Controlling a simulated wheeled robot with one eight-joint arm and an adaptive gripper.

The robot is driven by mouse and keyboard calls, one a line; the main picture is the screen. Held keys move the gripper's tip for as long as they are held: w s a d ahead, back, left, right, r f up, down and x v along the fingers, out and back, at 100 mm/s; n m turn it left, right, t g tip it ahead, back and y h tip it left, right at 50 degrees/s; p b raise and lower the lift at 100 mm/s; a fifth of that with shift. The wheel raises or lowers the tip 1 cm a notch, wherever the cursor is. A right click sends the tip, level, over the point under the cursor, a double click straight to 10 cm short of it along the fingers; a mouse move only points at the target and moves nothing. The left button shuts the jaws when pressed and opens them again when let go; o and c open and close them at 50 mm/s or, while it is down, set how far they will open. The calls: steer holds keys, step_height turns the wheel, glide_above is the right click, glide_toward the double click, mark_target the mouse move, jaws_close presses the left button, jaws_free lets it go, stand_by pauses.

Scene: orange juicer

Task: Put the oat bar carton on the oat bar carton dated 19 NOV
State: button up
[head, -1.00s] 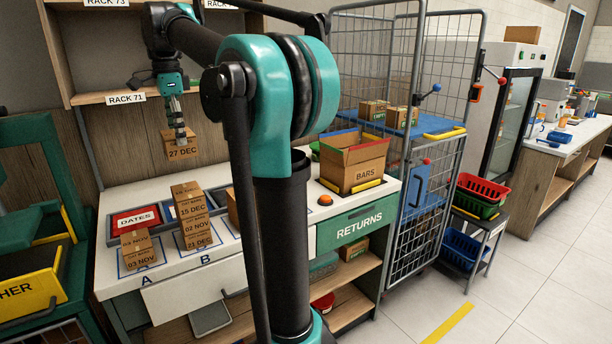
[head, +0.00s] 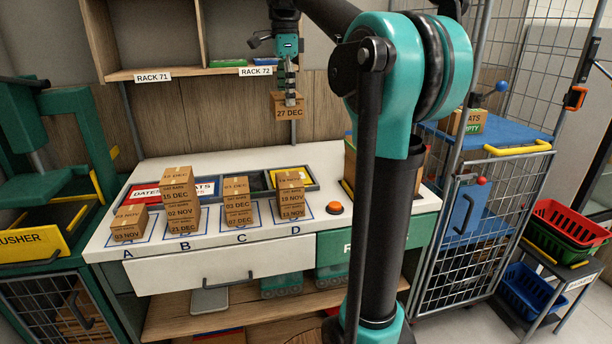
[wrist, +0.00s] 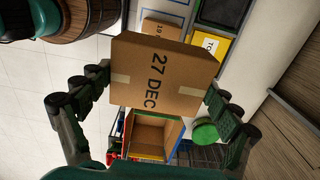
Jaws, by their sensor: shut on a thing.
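My gripper (head: 290,97) is shut on an oat bar carton (head: 289,112) marked 27 DEC. It holds the carton in the air, above and behind stack D. The held carton (wrist: 150,80) fills the middle of the wrist view, between the fingers. The 19 NOV carton (head: 292,198) is the top one of stack D, on a 13 NOV carton (head: 292,212). Its top is bare in the head view. In the wrist view a carton with a partly readable date, starting 19 (wrist: 163,28), shows beyond the held carton, which covers part of it.
Left of stack D stand stack C (head: 238,204), the taller stack B (head: 182,212) and a single 03 NOV carton (head: 129,229) on A. Trays lie behind them. Shelves (head: 190,72) hang above the counter; a wire cage (head: 440,240) stands right.

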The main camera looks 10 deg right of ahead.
step_height(320, 180, down, 20)
steer(key=shift+r, duration=0.1)
stand_by(0.5)
steer(key=o, duration=1.1)
steer(key=shift+c, duration=0.2)
step_height(320, 180, up, 12)
